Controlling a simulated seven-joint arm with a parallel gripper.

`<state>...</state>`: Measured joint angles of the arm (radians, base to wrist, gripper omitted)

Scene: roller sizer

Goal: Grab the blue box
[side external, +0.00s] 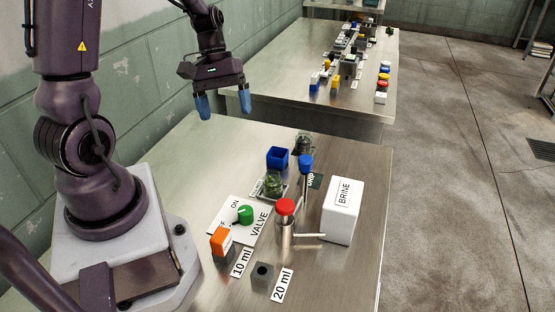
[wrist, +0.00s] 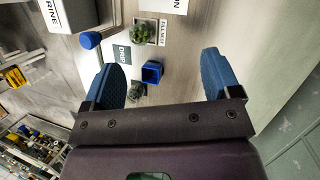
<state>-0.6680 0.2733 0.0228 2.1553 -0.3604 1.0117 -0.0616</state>
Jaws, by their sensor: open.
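My gripper (side external: 224,104) is open and empty. In the side view it hangs above the table, up and to the left of the box, apart from it. It also shows in the wrist view (wrist: 163,60) with its fingers wide apart.
A red-topped metal cylinder (side external: 285,208), white BRINE container (side external: 343,210), and valve plate (side external: 247,212) are nearer the front. The table's back left is clear.

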